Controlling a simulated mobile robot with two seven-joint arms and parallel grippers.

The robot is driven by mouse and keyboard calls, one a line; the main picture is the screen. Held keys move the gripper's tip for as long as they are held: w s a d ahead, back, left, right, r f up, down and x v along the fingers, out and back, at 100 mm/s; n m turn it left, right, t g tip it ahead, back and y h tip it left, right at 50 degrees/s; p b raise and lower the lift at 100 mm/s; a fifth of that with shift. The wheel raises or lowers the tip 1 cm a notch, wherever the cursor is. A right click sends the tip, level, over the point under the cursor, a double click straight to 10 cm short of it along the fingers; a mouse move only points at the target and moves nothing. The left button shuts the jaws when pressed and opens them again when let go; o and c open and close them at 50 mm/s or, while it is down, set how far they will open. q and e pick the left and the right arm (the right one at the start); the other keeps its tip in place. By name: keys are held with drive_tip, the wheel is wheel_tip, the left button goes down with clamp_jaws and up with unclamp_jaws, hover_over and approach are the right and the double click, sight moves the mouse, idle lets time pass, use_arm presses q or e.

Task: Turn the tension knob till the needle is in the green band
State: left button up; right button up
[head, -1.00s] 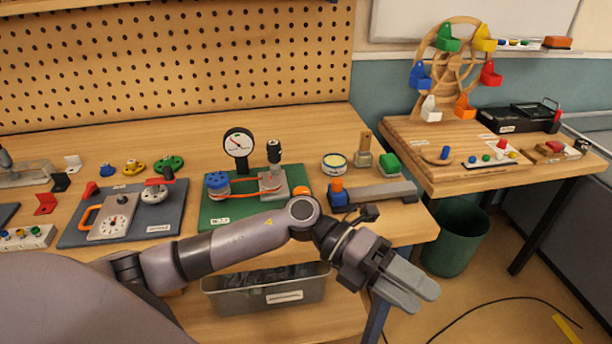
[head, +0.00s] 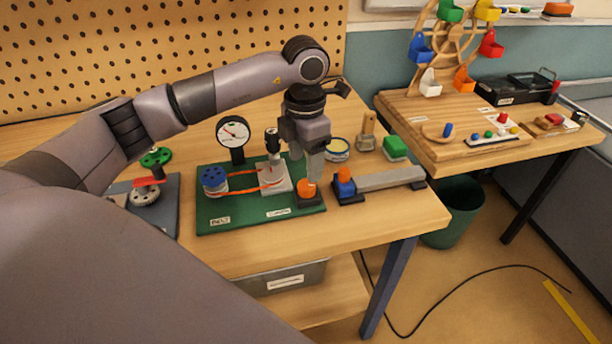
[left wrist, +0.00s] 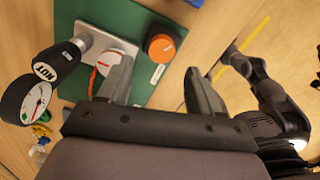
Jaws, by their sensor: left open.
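The orange knob (head: 309,188) sits at the right front corner of the green board (head: 235,214), and also shows in the left wrist view (left wrist: 161,46). The round white gauge (head: 233,132) stands on a post at the board's back; its needle (left wrist: 38,103) points up-left in the head view, and I cannot tell whether it lies in the green band. My left gripper (head: 309,172) points down just above the orange knob, open and empty. In the left wrist view its fingertips (left wrist: 160,76) are apart, with the knob ahead of them. My right arm seems to show at the right there, its gripper (left wrist: 235,58) unclear.
A blue pulley (head: 214,178) and an orange belt lie left on the board. A black-topped post (head: 272,140) stands close to my left gripper. A grey bar fixture (head: 385,180) with a blue block is just right of the knob. A wooden table (head: 480,150) stands farther right.

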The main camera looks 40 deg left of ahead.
sight(306, 185)
use_arm(q)
wheel_tip(306, 185, down, 6)
drive_tip(key=shift+p, duration=0.45)
drive_tip(key=c, duration=1)
